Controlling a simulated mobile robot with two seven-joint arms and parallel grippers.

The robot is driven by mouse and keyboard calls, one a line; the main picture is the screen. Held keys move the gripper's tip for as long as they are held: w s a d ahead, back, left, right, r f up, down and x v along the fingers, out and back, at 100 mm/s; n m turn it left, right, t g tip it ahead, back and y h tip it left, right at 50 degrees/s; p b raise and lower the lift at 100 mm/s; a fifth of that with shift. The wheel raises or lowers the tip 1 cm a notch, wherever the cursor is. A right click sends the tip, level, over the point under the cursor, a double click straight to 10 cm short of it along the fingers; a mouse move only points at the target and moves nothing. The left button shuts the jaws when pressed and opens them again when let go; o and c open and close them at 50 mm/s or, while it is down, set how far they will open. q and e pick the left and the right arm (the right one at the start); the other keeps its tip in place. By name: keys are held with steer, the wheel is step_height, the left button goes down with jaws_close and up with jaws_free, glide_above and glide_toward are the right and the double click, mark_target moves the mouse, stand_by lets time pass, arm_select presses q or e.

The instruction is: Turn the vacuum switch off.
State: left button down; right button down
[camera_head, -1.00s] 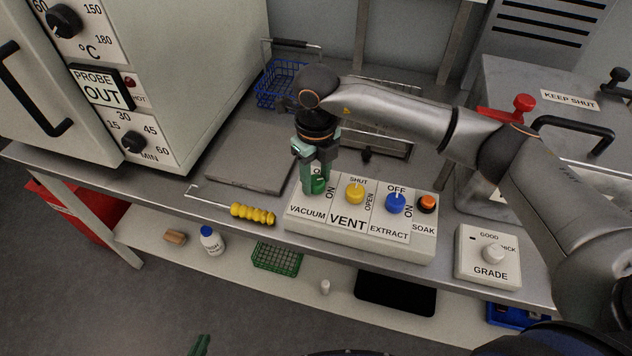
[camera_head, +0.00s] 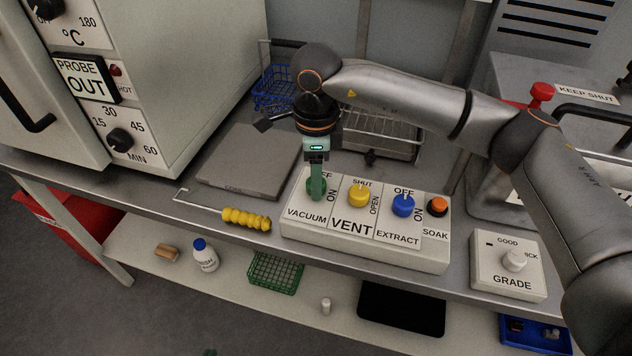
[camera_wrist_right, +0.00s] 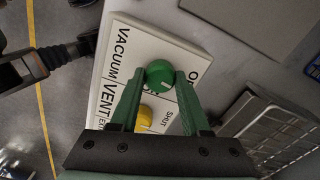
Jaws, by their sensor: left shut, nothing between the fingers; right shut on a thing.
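The switch box (camera_head: 345,256) carries a green vacuum knob (camera_wrist_right: 159,73) at its left end, beside the printed VACUUM, OFF and ON labels. My right gripper (camera_head: 316,188) comes down from above onto this knob. In the right wrist view its two green fingers (camera_wrist_right: 161,78) are on either side of the knob, shut on it. A small white pointer mark shows on the knob there. The head view hides most of the knob behind the fingers, and I cannot tell which label the pointer faces. Only a tiny green tip of my left gripper (camera_head: 210,352) shows at the bottom edge.
The yellow vent knob (camera_head: 358,196), blue extract knob (camera_head: 402,206) and orange soak button (camera_head: 437,206) are close to the right. A yellow-handled tool (camera_head: 246,219) lies left of the box. A grade box (camera_head: 508,266) stands right. A grey plate (camera_head: 250,162) lies behind.

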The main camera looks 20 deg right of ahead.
steer(key=shift+n+b, duration=0.3)
steer(key=shift+n, duration=0.7)
steer(key=c, duration=0.6)
jaws_free()
steer(key=shift+c, duration=0.2)
steer(key=shift+o, duration=1.3)
steer(key=shift+r, duration=0.1)
